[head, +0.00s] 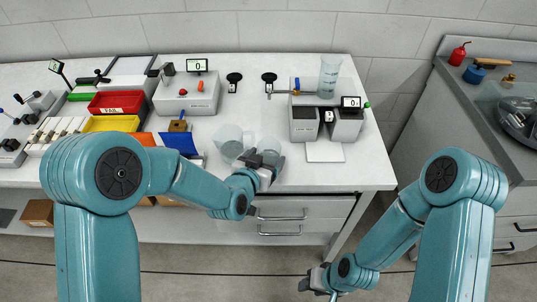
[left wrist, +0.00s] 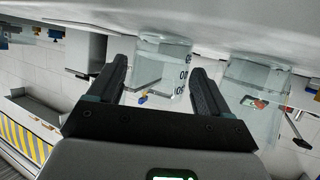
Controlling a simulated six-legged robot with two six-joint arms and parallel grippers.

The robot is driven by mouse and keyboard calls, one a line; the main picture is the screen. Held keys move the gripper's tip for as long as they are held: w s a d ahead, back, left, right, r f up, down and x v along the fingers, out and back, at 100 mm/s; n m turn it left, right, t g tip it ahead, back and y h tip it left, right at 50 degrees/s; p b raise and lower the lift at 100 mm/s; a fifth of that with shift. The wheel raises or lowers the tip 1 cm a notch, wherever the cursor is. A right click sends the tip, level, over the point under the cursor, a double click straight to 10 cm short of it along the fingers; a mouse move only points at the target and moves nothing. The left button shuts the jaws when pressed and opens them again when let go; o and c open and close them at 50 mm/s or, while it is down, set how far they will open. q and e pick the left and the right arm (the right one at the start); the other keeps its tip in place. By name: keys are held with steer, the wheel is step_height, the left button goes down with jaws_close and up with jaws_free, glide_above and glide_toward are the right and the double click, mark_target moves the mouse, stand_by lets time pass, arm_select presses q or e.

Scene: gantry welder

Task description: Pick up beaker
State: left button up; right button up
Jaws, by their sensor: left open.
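Two clear glass beakers stand close together near the front edge of the white bench in the head view, a left one (head: 231,143) and a right one (head: 269,147). My left gripper (head: 268,163) is at the right beaker and partly hides it. In the left wrist view, which looks upside down, my left gripper (left wrist: 157,88) is open. A clear beaker with dark markings (left wrist: 165,70) shows between its fingers, and I cannot tell whether they touch it. Another clear beaker (left wrist: 250,90) shows to the right. My right gripper (head: 318,284) hangs low, away from the bench; its jaws are too small to read.
A tall clear graduated vessel (head: 329,75) stands on a grey instrument at the back right of the bench. A blue holder (head: 181,142), a yellow tray (head: 111,124) and a red tray (head: 116,103) lie to the left. Bench drawers (head: 282,214) are below the left gripper.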

mark_target(273, 150)
arm_select(q)
steer(key=x, duration=0.4)
steer(key=shift+d+f+p, duration=0.1)
steer(key=shift+f+p, duration=0.05)
steer(key=shift+p, duration=0.2)
steer(key=shift+s, duration=0.1)
steer(key=c, duration=0.7)
steer(key=shift+c, duration=0.3)
